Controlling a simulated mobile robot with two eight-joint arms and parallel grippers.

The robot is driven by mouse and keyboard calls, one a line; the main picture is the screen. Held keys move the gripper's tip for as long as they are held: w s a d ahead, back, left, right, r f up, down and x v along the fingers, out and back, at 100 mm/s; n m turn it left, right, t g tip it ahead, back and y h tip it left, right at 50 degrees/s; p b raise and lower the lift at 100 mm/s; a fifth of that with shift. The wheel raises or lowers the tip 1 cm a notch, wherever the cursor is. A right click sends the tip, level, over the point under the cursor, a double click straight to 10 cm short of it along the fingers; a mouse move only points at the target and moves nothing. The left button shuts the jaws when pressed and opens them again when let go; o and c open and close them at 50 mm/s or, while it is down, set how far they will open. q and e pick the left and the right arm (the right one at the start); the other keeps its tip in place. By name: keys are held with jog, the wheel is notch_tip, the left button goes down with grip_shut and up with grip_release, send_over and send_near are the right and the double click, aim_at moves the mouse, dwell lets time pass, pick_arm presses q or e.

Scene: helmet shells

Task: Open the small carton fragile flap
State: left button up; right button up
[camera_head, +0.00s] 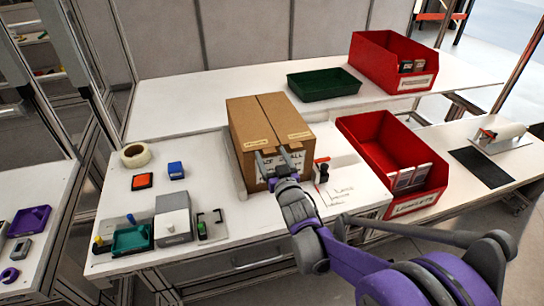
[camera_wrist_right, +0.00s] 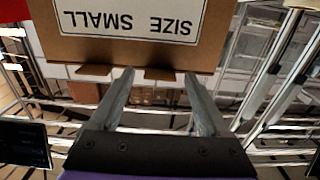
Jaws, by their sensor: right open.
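The small brown carton (camera_head: 250,115) stands on the middle of the white bench. Its two top flaps lie flat and meet along a seam. Each flap has a small tan label near the front edge, too small to read. The carton's front fills the top of the right wrist view (camera_wrist_right: 225,45), with an upside-down "SIZE SMALL" label (camera_wrist_right: 130,18). My right gripper (camera_head: 271,156) is open and empty in front of the carton's front face. In the wrist view its fingers (camera_wrist_right: 160,80) point toward the carton's edge; contact cannot be told. My left gripper is not in view.
A red bin (camera_head: 365,150) stands right of the carton, another red bin (camera_head: 375,62) behind. A green tray (camera_head: 323,84) is on the rear table. A tape roll (camera_head: 135,155), orange pad (camera_head: 142,181) and grey box (camera_head: 173,225) are at left.

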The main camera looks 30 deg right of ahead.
grip_shut()
dwell(0.4)
dwell(1.0)
